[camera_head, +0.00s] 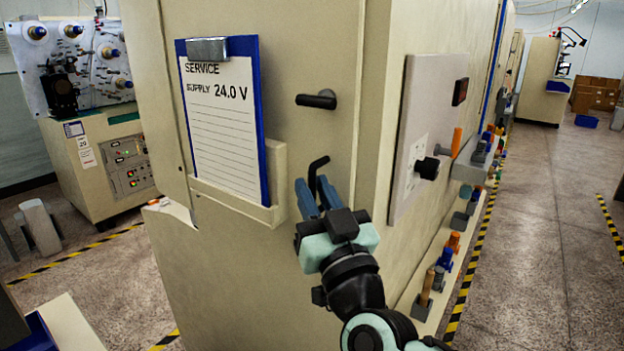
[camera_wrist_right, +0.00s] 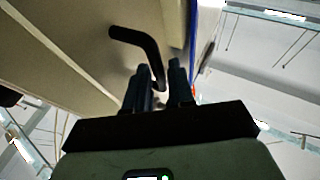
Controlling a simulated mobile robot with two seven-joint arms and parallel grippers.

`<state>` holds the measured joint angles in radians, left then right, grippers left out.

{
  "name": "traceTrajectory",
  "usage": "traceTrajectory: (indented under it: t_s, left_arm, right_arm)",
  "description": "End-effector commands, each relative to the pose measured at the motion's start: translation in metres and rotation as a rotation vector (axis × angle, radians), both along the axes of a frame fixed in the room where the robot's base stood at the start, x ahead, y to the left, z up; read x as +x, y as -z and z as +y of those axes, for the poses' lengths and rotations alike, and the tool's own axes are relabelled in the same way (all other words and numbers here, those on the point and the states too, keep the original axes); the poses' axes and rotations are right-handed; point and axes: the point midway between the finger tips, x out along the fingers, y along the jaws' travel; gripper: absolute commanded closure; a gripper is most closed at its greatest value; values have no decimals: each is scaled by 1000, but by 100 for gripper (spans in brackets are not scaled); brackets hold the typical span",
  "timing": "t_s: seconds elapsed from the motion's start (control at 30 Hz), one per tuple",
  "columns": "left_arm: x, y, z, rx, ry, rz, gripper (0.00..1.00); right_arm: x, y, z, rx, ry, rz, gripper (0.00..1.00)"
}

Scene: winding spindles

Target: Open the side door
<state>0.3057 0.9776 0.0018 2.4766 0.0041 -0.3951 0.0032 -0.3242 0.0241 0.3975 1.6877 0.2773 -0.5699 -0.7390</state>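The side door (camera_head: 285,60) is a beige cabinet panel and looks shut. A black lever handle (camera_head: 316,99) sticks out of it at upper right. Below it is a bent black handle (camera_head: 317,170), which also shows in the right wrist view (camera_wrist_right: 137,38). My right gripper (camera_head: 314,186) is at this lower handle, its blue fingers apart. In the right wrist view, the handle's free end lies between the fingertips (camera_wrist_right: 160,72); I cannot tell whether they touch it. My left gripper is not in view.
A clipboard (camera_head: 222,120) stands in a beige holder (camera_head: 235,205) on the door, left of my gripper. A grey control panel (camera_head: 425,130) with a black knob is on the adjoining face. A ledge with several spindles runs along it. Floor at right is clear.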

Motion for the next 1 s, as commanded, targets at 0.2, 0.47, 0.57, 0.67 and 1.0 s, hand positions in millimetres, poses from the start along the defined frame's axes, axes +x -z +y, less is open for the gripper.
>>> traceTrajectory:
  t_s: [0.2, 0.47, 0.57, 0.67, 1.0]
  left_arm:
    - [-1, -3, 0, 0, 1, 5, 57]
    - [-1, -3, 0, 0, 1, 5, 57]
    - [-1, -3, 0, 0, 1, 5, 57]
    - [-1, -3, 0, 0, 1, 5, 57]
    - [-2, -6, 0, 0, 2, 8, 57]
  right_arm:
    - [12, -5, 5, 0, -1, 1, 77]
    - [12, -5, 5, -1, -1, 1, 80]
    - [12, -5, 5, 0, 0, 1, 100]
    - [12, -5, 5, 0, 0, 1, 100]
    - [6, -5, 16, -1, -15, 2, 100]
